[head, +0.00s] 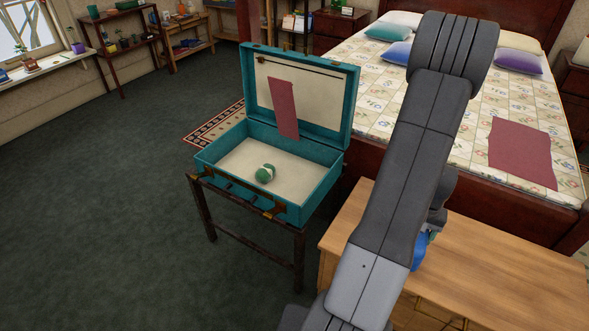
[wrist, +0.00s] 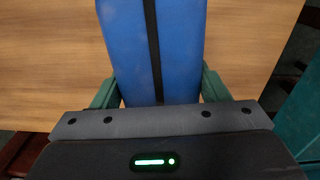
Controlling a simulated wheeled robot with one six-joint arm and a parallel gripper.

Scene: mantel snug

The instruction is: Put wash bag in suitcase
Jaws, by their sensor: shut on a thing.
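The blue wash bag (wrist: 178,45), with a dark strip down its middle, is between the green fingers of my gripper (wrist: 158,90) in the wrist view. My gripper is shut on it, above a wooden surface. In the head view only a small blue part of the wash bag (head: 418,252) shows beside my arm, over the wooden bench; my arm hides the rest. The teal suitcase (head: 325,185) stands open on a dark stand to the left of the bench. A green and white rolled item lies inside it. The suitcase's teal side also shows at the right in the wrist view (wrist: 303,120).
The light wooden bench (head: 480,255) stands right of the suitcase, before the bed (head: 465,140). A reddish cloth (head: 283,108) hangs against the suitcase's raised lid, and another cloth (head: 522,153) lies on the bed. The carpet at left (head: 100,200) is clear.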

